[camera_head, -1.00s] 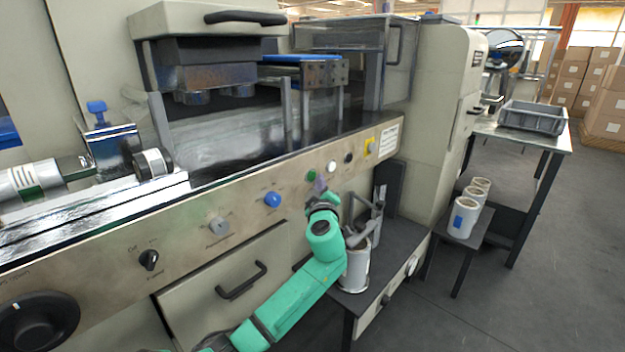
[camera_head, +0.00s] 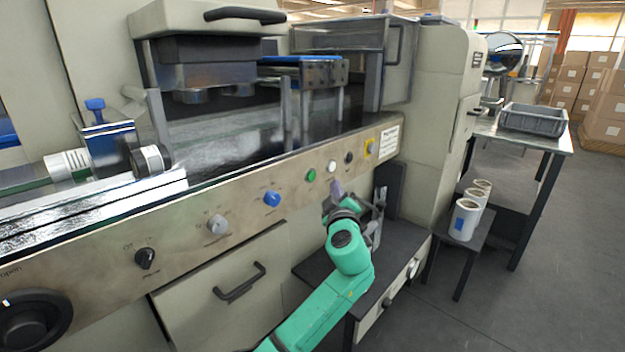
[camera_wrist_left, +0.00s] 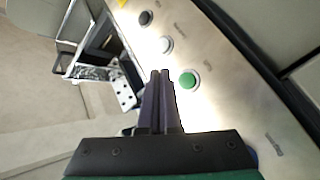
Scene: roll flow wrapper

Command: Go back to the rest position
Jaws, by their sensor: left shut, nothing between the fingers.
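My left gripper (camera_head: 337,188) is in front of the machine's control panel (camera_head: 240,199), just below the white button (camera_head: 331,166) and to the right of the green button (camera_head: 311,175). Its green arm comes up from the bottom of the head view. In the left wrist view the dark purple fingers (camera_wrist_left: 158,76) are together with nothing between them. The green button (camera_wrist_left: 187,80) and white button (camera_wrist_left: 165,45) show beyond the fingertips there. I cannot tell whether the fingertips touch the panel. My right gripper is not in view.
A blue knob (camera_head: 272,199), a grey knob (camera_head: 217,225) and a drawer handle (camera_head: 239,282) stick out from the machine front. A low dark shelf (camera_head: 402,247) is behind my arm. White rolls (camera_head: 466,219) stand on a small table at the right. Open floor (camera_head: 520,310) lies at the lower right.

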